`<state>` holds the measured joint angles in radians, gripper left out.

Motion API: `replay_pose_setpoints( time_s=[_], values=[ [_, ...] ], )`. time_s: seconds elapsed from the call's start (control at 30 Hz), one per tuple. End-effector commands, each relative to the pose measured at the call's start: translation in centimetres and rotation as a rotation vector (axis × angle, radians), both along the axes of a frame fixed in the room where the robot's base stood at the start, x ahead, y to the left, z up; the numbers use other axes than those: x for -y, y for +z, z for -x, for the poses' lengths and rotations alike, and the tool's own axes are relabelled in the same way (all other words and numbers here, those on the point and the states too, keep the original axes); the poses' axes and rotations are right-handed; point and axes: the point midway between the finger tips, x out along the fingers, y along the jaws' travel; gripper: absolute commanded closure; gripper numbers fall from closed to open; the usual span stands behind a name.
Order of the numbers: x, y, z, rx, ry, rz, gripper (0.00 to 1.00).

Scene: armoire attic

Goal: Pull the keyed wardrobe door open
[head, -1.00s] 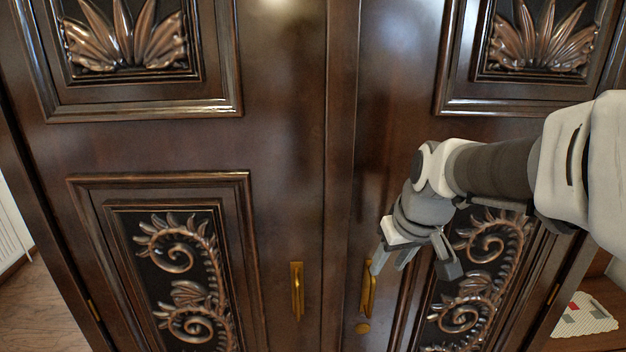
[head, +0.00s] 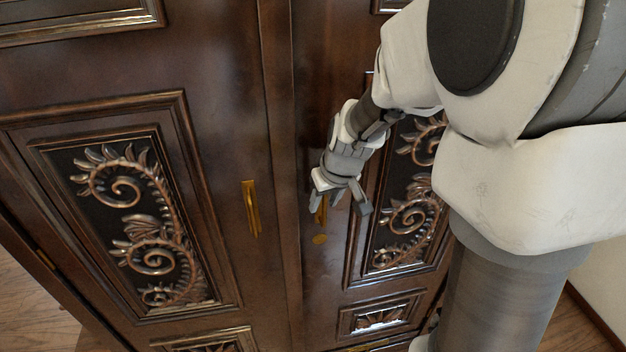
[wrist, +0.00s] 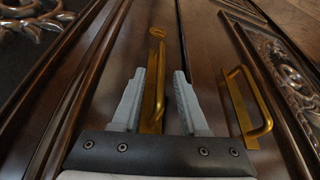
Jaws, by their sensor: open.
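The dark wooden wardrobe's right door (head: 330,110) has a vertical gold handle (head: 321,213). A round gold plate (head: 320,239), which looks like the keyhole, sits just below it. My gripper (head: 338,204) is at this handle and partly covers it. In the wrist view, my open gripper (wrist: 160,76) has one finger on each side of the handle (wrist: 152,100), with visible gaps, and the gold plate (wrist: 157,32) lies beyond the fingertips. I cannot tell how deep the handle sits between the fingers. Both doors look closed.
The left door (head: 225,120) has its own gold handle (head: 251,208), close to the centre seam; it also shows at the right of the wrist view (wrist: 245,105). Carved panels (head: 130,230) stand out on both doors. Wooden floor (head: 30,310) shows at lower left.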

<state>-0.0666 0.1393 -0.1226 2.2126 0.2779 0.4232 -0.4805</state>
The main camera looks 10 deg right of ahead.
Motion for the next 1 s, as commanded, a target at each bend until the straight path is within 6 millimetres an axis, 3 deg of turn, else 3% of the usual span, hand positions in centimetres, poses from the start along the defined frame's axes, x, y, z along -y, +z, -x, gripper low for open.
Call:
replay_pose_setpoints(
  time_s=[0.1,0.33,1.0],
  values=[
    [0.00,0.02,0.00,0.000,0.000,0.000,0.60],
    [-0.01,0.03,0.00,0.000,0.000,0.000,1.00],
    [0.00,0.05,0.01,0.000,0.000,0.000,1.00]
  ],
)
